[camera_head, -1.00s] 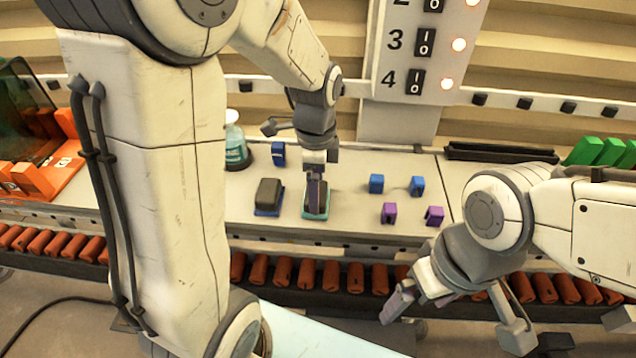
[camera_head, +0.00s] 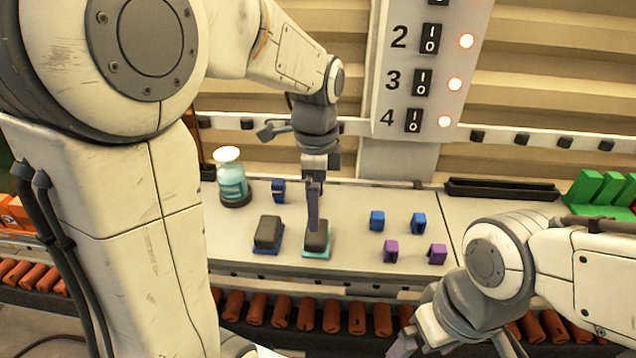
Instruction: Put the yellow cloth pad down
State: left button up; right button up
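No yellow cloth pad shows in the head view. A dark block on a teal base (camera_head: 318,241) sits on the pale bench. My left gripper (camera_head: 313,226) points down right at this block, its purple-grey finger overlapping the block's top. The fingers line up in this view, so I cannot tell how far apart they are or whether they touch the block. A similar dark block on a blue base (camera_head: 268,236) sits just left of it. My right gripper (camera_head: 456,350) is low at the front right, fingers spread and apart, tips cut off by the picture's bottom edge.
Small blue blocks (camera_head: 377,221) and purple blocks (camera_head: 391,251) stand right of the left gripper. A teal bottle (camera_head: 231,180) and a blue holder (camera_head: 279,190) stand behind left. A numbered switch panel (camera_head: 428,75) rises behind. Orange rollers (camera_head: 307,312) run along the front.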

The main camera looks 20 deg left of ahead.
pick_arm(q)
jog(key=shift+r, duration=2.75)
